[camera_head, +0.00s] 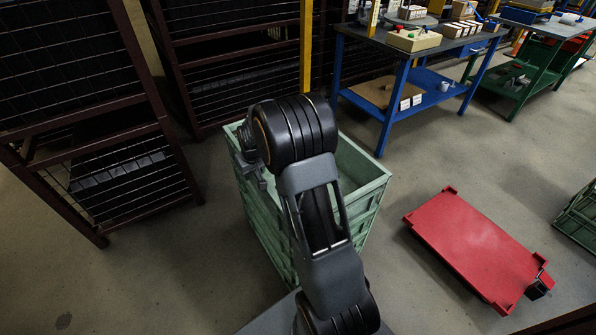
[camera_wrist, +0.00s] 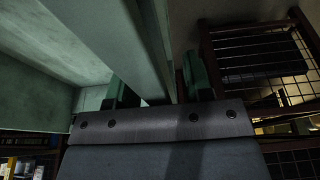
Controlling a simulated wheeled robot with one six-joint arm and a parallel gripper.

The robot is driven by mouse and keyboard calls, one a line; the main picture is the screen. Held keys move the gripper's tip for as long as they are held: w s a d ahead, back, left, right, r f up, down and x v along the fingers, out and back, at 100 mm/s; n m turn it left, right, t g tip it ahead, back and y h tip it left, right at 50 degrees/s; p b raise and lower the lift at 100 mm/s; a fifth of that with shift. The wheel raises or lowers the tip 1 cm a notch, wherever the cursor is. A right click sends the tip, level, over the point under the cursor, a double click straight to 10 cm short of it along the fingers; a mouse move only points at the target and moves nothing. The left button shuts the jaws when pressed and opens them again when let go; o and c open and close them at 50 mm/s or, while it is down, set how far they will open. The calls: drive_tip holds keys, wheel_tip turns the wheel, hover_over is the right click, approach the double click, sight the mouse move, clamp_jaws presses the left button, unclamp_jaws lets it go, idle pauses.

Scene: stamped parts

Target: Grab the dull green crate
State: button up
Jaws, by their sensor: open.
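The dull green crate (camera_head: 265,228) is tall and open-topped, and stands on the floor in the middle of the head view, partly hidden behind my arm. My gripper (camera_head: 252,170) is at the crate's left upper edge in that view. In the wrist view the crate (camera_wrist: 125,45) fills the upper left, and its wall runs down between the two green fingers of my gripper (camera_wrist: 156,84). The fingers are open, one on each side of the wall. I cannot tell whether either finger touches it.
Dark wire-mesh racks (camera_head: 130,180) stand close on the left. A blue workbench (camera_head: 400,75) with boxes is behind right, and a green bench (camera_head: 525,75) beyond it. A red flat platform (camera_head: 472,243) lies on the floor at right. Floor between crate and platform is clear.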

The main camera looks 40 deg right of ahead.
clamp_jaws()
idle(1.1)
drive_tip(key=shift+w+r, duration=0.1)
drive_tip(key=shift+r, duration=0.05)
